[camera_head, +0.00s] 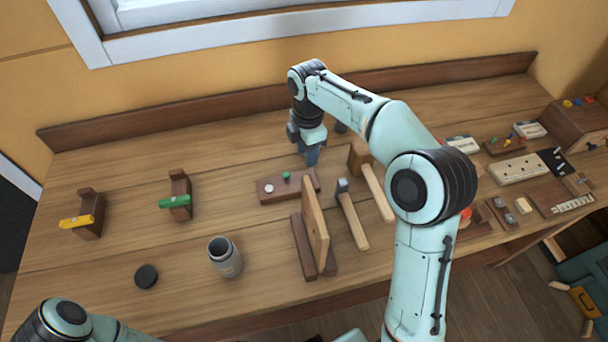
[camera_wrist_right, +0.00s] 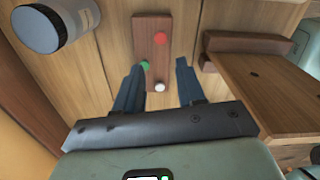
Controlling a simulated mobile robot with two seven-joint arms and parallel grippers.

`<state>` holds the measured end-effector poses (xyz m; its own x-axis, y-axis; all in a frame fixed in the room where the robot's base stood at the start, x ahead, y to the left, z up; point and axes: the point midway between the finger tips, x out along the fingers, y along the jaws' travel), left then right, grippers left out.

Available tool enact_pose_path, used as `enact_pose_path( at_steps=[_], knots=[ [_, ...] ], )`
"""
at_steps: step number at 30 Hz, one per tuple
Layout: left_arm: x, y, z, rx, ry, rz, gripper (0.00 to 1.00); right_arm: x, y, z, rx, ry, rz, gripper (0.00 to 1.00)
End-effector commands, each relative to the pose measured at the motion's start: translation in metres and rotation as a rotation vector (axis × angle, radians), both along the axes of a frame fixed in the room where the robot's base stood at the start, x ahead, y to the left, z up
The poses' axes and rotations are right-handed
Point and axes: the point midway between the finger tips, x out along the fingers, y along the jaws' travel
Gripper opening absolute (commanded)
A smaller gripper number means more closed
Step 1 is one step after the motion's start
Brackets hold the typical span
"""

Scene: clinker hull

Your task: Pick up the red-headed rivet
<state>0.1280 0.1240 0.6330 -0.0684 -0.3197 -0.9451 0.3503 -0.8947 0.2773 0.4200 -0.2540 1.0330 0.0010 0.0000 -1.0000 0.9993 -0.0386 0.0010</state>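A dark wooden block (camera_head: 277,196) lies mid-bench, with a white-headed rivet (camera_head: 268,187) at its left end and a green-headed rivet (camera_head: 286,175) near its middle. My right gripper (camera_head: 312,157) is over the block's right end, where the red head cannot be seen in the head view. In the right wrist view, the red-headed rivet (camera_wrist_right: 160,38) sits on the block (camera_wrist_right: 152,22), beyond the open fingertips (camera_wrist_right: 161,65). The green head (camera_wrist_right: 145,65) overlaps the left fingertip, and the white head (camera_wrist_right: 159,87) shows between the fingers. The gripper is empty. My left gripper is out of view.
A dark-lidded jar (camera_wrist_right: 42,27) is nearby. An open cup (camera_head: 225,257) and a black lid (camera_head: 146,276) are front left.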

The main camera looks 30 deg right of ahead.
Motion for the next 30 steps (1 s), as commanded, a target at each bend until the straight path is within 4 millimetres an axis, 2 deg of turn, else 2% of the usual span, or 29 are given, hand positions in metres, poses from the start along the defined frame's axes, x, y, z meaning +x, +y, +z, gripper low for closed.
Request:
enact_pose_path(
  at_steps=[1,7,14,24,30],
  knots=[
    [-0.004,0.0,-0.006,0.0,0.006,0.0,0.93,-0.002,0.0,-0.016,-0.001,0.009,0.0,0.39],
    [-0.009,0.0,-0.012,0.0,0.01,0.001,0.93,-0.001,0.0,-0.05,-0.001,0.006,-0.001,0.39],
    [-0.009,0.0,-0.014,0.0,0.01,0.001,0.93,-0.001,-0.001,-0.066,0.0,0.004,-0.001,0.39],
    [-0.012,0.0,-0.019,0.0,0.013,0.0,0.93,-0.001,-0.003,-0.111,0.0,0.004,0.0,0.39],
    [-0.012,0.0,-0.019,0.0,0.013,0.0,0.93,0.0,-0.003,-0.114,0.0,0.001,-0.001,0.39]
  ],
)
